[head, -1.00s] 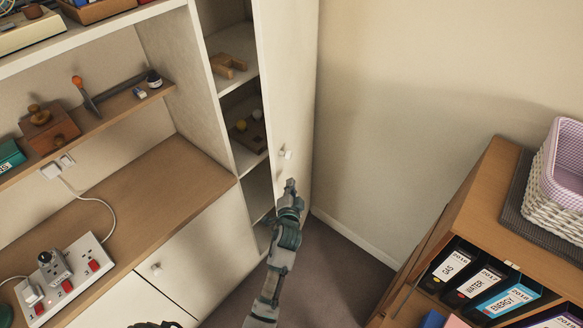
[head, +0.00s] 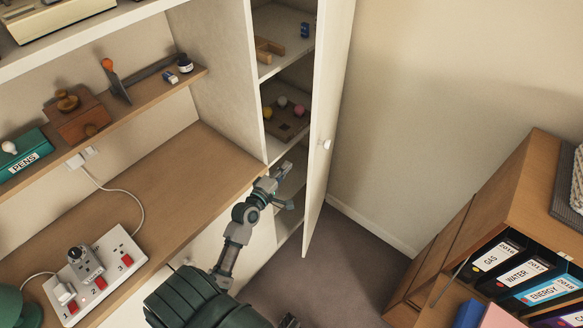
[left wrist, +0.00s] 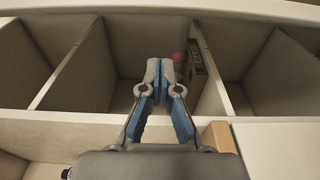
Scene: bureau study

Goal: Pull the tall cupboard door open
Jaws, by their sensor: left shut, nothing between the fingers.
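The tall cupboard door (head: 325,110) stands open, swung out toward the right, with a small white knob (head: 326,144) on its outer face. The shelves of the tall cupboard (head: 283,63) show through the gap. My left gripper (head: 282,176) is shut and empty. It is in front of the cupboard opening, on the inner side of the door, left of its free edge and apart from the knob. In the left wrist view its closed fingertips (left wrist: 160,75) point at the shelf compartments.
A wooden desk top (head: 150,205) with a power strip (head: 98,270) lies at left, below a shelf of small items. Balls (head: 299,110) sit on a cupboard shelf. A wooden cabinet with binders (head: 510,270) stands at right. Carpet between is clear.

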